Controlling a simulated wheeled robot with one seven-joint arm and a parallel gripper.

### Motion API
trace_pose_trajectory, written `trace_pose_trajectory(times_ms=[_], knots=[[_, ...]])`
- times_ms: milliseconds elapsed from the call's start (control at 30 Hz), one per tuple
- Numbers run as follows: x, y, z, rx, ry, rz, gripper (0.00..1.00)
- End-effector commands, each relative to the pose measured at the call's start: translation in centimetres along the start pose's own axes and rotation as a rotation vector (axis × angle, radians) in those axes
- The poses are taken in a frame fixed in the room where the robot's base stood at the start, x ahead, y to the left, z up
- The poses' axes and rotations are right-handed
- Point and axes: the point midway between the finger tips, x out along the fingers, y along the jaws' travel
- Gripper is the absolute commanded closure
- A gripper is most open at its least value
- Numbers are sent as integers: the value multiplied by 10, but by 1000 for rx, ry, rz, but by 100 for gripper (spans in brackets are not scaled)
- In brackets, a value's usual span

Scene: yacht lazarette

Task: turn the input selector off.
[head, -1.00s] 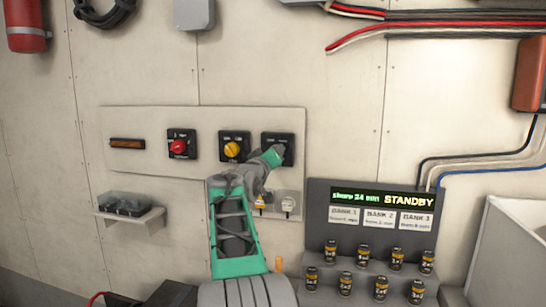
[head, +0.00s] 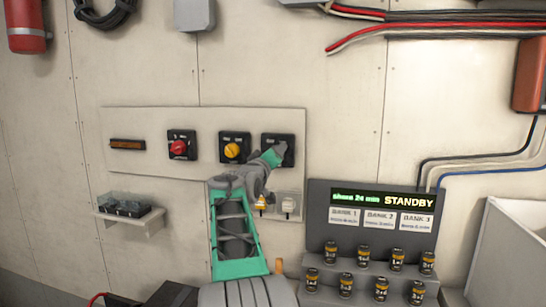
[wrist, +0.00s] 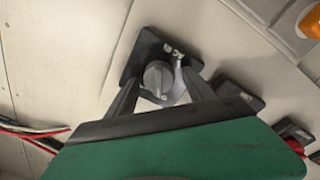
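A dark square plate with a round grey knob (wrist: 158,78) lies straight ahead in the wrist view, with white lettering near its edge. In the head view this plate (head: 290,140) is the rightmost on the pale wall panel, its knob hidden by my gripper. My gripper (wrist: 161,72) has its two fingers apart, one on each side of the knob. The left finger is close to the knob, and a pale gap shows at the right; I cannot tell if either touches. The display (head: 382,199) reads STANDBY, with a line about 24 min.
A yellow selector (head: 232,150) and a red selector (head: 179,147) sit left on the same panel (head: 205,119). Below my gripper are a yellow switch (head: 261,204) and a white switch (head: 288,205). A small shelf (head: 132,219) juts out at left; several dark cylinders stand under the display.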

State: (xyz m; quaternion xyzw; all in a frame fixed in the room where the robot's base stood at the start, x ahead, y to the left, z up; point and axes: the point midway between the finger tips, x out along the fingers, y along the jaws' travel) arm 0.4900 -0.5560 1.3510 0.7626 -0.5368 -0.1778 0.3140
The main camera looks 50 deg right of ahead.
Motion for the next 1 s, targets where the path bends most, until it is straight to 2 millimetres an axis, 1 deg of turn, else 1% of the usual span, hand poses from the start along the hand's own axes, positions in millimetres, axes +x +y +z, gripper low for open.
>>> trace_pose_trajectory(times_ms=[233,300,367,600,700,800,1000], knots=[[-1,0,0,1,0,0,36],[-5,0,0,2,2,0,36],[-14,-1,0,2,3,-1,36],[-62,-3,1,2,3,-2,36],[-75,-2,1,1,2,-1,36],[-79,-1,0,1,0,-1,36],[-79,0,0,0,0,0,36]])
